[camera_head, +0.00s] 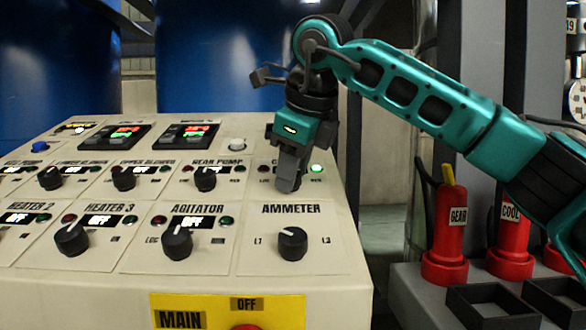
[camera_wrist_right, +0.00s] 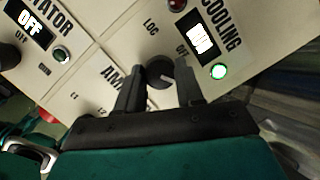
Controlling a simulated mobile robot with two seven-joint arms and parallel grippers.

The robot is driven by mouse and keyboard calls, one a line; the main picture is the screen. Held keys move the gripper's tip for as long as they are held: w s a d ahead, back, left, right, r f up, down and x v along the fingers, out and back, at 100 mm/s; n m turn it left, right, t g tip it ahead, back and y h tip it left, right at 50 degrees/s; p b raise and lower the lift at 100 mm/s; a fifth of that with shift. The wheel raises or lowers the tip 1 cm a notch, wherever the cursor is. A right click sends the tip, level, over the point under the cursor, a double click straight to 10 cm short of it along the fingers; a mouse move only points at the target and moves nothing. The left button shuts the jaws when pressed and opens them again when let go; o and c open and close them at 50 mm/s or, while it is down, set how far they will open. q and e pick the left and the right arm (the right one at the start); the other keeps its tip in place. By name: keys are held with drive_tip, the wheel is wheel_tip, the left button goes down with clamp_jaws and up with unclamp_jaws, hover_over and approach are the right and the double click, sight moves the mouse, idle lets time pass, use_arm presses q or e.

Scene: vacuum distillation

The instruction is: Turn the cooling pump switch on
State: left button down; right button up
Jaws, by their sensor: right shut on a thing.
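The cooling pump panel (camera_head: 328,182) is at the right of the upper knob row in the head view. My right gripper (camera_head: 288,186) comes down over it and hides its knob there. In the right wrist view, the dark round cooling switch knob (camera_wrist_right: 160,73) sits between the two fingers of my right gripper (camera_wrist_right: 163,84), which is shut on it. The green lamp (camera_wrist_right: 219,72) beside it is lit, also in the head view. The red lamp (camera_wrist_right: 177,5) looks dark. The small display (camera_wrist_right: 199,39) glows white, its text too blurred to read. My left gripper is out of view.
Red cylinders (camera_head: 452,225) stand right of the console. A yellow MAIN panel (camera_head: 200,304) is at the bottom.

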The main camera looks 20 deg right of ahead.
drive_tip(key=o, duration=1)
drive_tip(key=shift+o, duration=0.2)
drive_tip(key=shift+r, duration=0.1)
drive_tip(key=p+v, duration=0.1)
drive_tip(key=v, duration=1.1)
drive_tip(key=shift+s+r, duration=0.2)
drive_tip(key=shift+r, duration=0.1)
